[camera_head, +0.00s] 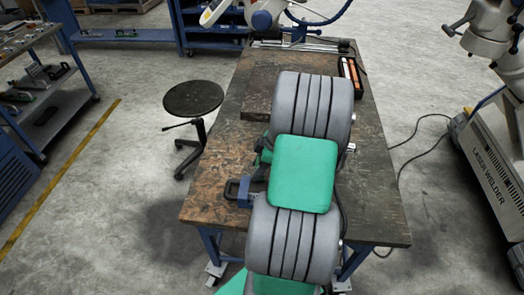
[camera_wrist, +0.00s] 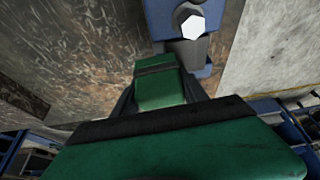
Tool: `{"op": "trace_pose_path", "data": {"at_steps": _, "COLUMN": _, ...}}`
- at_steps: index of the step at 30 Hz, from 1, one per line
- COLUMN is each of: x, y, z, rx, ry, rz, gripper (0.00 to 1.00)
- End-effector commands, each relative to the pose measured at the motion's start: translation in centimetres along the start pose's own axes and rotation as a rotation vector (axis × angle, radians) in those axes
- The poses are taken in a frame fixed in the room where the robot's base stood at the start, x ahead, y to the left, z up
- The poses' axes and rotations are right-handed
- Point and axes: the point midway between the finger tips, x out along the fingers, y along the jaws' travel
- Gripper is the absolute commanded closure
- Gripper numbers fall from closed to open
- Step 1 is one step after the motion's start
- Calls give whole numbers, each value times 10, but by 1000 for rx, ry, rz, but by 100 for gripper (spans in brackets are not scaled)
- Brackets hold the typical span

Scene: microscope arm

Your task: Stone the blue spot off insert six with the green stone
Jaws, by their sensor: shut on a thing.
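My gripper (camera_wrist: 160,95) is seen from the wrist, its dark fingers on both sides of a green block with a dark band, which looks like the green stone (camera_wrist: 158,88). It is shut on this block. Just beyond is a blue fixture (camera_wrist: 165,18) with a pale hexagonal face and a dark grey part below it. I cannot tell whether the block touches it. My arm hides most of the gripper there. Insert six and the blue spot cannot be made out.
The worn workbench (camera_head: 215,180) has bare room left of my arm. A dark case with orange and white pieces (camera_head: 350,76) lies at the right rear. A microscope on a blue arm (camera_head: 265,18) stands at the back. A round stool (camera_head: 193,98) stands left of the bench.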

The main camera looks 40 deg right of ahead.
Motion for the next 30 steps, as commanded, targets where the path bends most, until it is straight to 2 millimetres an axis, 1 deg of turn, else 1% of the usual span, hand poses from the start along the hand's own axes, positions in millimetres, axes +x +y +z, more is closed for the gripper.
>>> {"op": "trace_pose_path", "data": {"at_steps": 1, "x": -19, "y": 2, "z": -8, "rx": -6, "ry": -1, "rz": 10, "gripper": 93}}
{"op": "trace_pose_path", "data": {"at_steps": 2, "x": -23, "y": 2, "z": -10, "rx": -5, "ry": -2, "rz": 8, "gripper": 93}}
{"op": "trace_pose_path", "data": {"at_steps": 18, "x": -63, "y": -1, "z": -35, "rx": -20, "ry": -1, "rz": -1, "gripper": 93}}
{"op": "trace_pose_path", "data": {"at_steps": 23, "x": -69, "y": -2, "z": -39, "rx": -22, "ry": -1, "rz": -1, "gripper": 93}}
{"op": "trace_pose_path", "data": {"at_steps": 30, "x": -69, "y": -2, "z": -39, "rx": -23, "ry": -1, "rz": -2, "gripper": 93}}
